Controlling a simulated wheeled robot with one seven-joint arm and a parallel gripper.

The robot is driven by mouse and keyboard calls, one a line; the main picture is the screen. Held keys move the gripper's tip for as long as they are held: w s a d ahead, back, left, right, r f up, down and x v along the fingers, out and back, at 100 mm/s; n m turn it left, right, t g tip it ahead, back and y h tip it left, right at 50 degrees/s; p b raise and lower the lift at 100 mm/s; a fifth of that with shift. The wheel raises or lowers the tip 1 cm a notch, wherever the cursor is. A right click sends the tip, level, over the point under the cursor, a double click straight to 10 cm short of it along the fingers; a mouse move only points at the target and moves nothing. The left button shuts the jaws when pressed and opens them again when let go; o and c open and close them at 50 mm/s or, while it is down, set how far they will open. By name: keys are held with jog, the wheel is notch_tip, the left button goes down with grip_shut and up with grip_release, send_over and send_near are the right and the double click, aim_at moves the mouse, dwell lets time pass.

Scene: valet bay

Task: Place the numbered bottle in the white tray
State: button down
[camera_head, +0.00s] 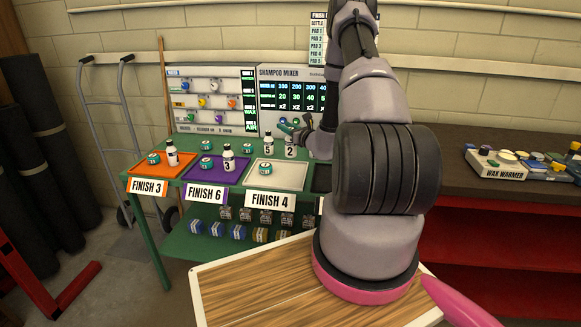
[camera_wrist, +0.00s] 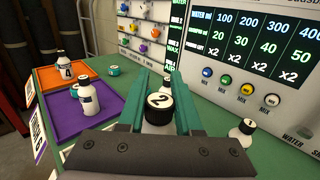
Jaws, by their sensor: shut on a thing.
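My gripper (camera_wrist: 160,100) has teal fingers and is shut on a white bottle with a black cap marked 2 (camera_wrist: 159,101). The bottle also shows in the head view (camera_head: 290,148), upright at the back of the green table, behind the white tray. I cannot tell whether its base touches the table. The white tray (camera_head: 289,183) sits behind the FINISH 4 label and holds a teal tin (camera_head: 268,169). In the head view, my gripper (camera_head: 295,130) is partly hidden by my arm.
A bottle marked 5 (camera_head: 268,145) stands left of the held bottle. The purple tray (camera_head: 205,179) holds a bottle marked 3 (camera_head: 228,160); the orange tray (camera_head: 146,170) holds another bottle (camera_head: 172,153). The shampoo mixer panel (camera_head: 285,95) rises behind.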

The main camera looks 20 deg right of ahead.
notch_tip(320, 180, down, 8)
jog(key=shift+f, duration=0.25)
jog(key=shift+f, duration=0.2)
jog(key=c, duration=0.6)
grip_release()
jog(key=shift+r, duration=0.1)
